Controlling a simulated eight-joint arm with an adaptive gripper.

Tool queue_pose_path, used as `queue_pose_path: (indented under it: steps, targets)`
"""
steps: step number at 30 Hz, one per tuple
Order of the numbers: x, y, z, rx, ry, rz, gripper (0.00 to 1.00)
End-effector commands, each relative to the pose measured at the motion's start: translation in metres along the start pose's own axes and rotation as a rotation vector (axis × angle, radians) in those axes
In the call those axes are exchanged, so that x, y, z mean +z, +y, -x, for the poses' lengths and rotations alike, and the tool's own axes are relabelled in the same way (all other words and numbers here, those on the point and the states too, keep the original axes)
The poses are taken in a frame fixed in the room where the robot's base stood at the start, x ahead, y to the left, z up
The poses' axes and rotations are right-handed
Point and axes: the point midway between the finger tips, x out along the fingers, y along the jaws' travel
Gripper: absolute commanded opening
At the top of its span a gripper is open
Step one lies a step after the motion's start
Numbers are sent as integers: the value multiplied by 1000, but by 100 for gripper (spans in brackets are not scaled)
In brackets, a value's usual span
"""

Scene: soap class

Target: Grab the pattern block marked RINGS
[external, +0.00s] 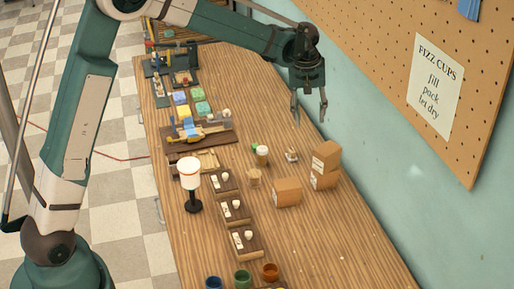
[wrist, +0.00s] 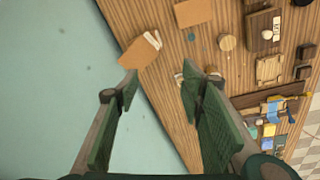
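No marking reading RINGS is legible in either view. Three small dark wooden boards with white labels and small pale pieces stand in a row: a far one (external: 226,187), a middle one (external: 238,219) and a near one (external: 249,250). Their labels are too small to read, so I cannot tell whether one is the RINGS block. One labelled board also shows in the wrist view (wrist: 262,42). My gripper (external: 309,112) is open and empty, fingers pointing down, above the far right side of the table. Its spread fingers show in the wrist view (wrist: 160,86).
Cardboard boxes (external: 287,192) stand right of the boards, with a stack (external: 325,158) near the wall. A lamp-like stand (external: 190,180) rises left of them. Coloured cups (external: 243,278) line the near edge. Colored blocks (external: 201,107) and tools fill the far left. A pegboard (external: 395,40) hangs right.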

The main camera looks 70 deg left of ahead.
Motion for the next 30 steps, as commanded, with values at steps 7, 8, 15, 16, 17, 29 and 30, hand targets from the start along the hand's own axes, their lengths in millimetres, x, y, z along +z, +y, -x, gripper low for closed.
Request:
queue_pose_path:
  steps: [7,8,15,16,17,29,30]
  targets:
    - [-41,-10,-52,-29,-24,92,39]
    - [-45,-11,-58,-32,-26,103,39]
    - [-80,-26,-110,-60,-48,192,39]
    - [-84,-28,-116,-63,-51,203,39]
    - [-88,-30,-123,-67,-53,215,39]
    - [-132,-63,-205,-111,-86,348,39]
    - [-134,-65,-210,-113,-88,357,39]
